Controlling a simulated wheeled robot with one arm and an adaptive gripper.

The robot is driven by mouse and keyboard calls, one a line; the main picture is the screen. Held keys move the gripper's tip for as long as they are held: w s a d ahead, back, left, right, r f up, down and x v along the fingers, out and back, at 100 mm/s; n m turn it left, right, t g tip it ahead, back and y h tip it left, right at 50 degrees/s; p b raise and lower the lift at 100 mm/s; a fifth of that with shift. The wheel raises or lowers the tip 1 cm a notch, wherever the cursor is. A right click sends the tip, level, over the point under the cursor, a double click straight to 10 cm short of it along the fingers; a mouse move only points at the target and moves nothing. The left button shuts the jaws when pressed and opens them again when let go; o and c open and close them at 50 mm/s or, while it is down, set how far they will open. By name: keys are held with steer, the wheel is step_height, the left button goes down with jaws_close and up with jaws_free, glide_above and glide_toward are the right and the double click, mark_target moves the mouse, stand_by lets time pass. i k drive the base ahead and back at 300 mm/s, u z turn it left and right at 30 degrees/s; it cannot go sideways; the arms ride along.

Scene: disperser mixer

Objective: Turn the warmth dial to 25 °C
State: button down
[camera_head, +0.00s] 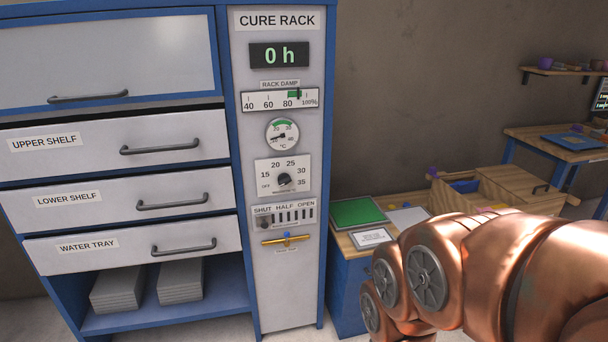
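The warmth dial (284,180) is a small dark round knob on a white plate in the grey control column of the cure rack. Its scale reads OFF, 15, 20, 25, 30 and 35. The knob's pointer is too small to read surely. Above it is a round °C gauge (283,134) with a green band at the top and a dark needle towards the lower left. My copper arm fills the lower right, well to the right of the dial. My gripper is not in view.
The column also holds a 0 h display (279,55), a rack damp meter (280,99), a SHUT/HALF/OPEN slider (284,215) and a brass tap handle (286,239). Handled drawers (120,198) stand left. A workbench (350,270) with a green mat (357,212) stands right.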

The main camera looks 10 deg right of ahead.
mark_target(284, 179)
steer(key=u, duration=2.05)
steer(key=i, duration=1)
steer(key=z, duration=1.9)
